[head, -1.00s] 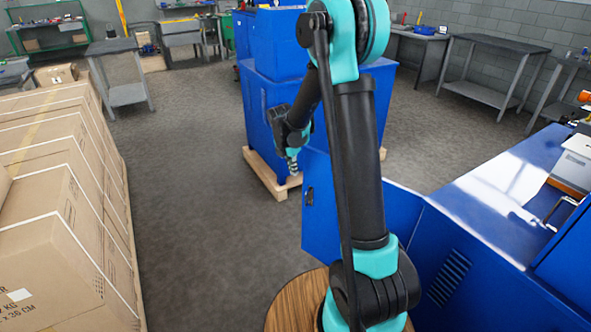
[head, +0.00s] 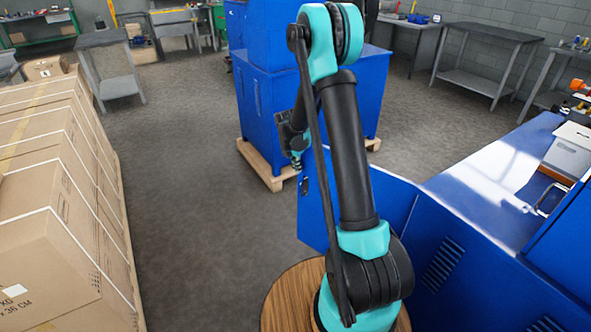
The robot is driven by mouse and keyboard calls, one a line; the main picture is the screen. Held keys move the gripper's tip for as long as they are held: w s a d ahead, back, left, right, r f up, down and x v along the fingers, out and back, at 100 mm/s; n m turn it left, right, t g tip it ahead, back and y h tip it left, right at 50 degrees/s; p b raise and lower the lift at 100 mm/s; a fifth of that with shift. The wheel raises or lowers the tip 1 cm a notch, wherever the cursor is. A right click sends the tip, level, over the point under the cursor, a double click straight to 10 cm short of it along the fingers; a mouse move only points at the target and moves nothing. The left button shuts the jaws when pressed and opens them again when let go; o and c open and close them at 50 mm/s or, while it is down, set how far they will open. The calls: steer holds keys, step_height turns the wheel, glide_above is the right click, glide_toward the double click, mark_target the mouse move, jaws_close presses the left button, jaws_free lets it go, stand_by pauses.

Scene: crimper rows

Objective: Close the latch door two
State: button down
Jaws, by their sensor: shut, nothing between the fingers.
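The blue latch door (head: 318,215) stands swung open from the blue machine at the right. A small dark latch (head: 305,186) shows near its free edge. My gripper (head: 298,164) is small and partly hidden behind my own arm. It is shut and empty, by the upper free corner of the door. I cannot tell whether it touches the door. My arm's links cover much of the door's middle.
The blue machine (head: 450,262) with vents and a shiny top fills the right. Another blue cabinet (head: 262,110) stands on a pallet behind the gripper. Strapped cartons (head: 60,190) line the left. The grey floor (head: 195,180) between is clear.

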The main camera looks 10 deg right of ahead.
steer(key=w+d+m+g, duration=0.1)
steer(key=w+d+m, duration=0.25)
steer(key=d, duration=0.95)
steer(key=w+d+m+g, duration=0.1)
steer(key=w+d+m, duration=0.3)
steer(key=d, duration=0.8)
steer(key=w+d+m, duration=0.3)
steer(key=w+d, duration=0.3)
steer(key=d, duration=0.7)
steer(key=s+d+m+g, duration=0.1)
steer(key=s+d+m, duration=0.25)
steer(key=d, duration=0.65)
steer(key=s+d+m+g, duration=0.15)
steer(key=s+d, duration=0.25)
steer(key=d, duration=0.6)
steer(key=s+d+m, duration=0.5)
steer(key=s+d, duration=0.9)
steer(key=s, duration=0.1)
steer(key=shift+y, duration=0.3)
steer(key=shift+w, duration=0.1)
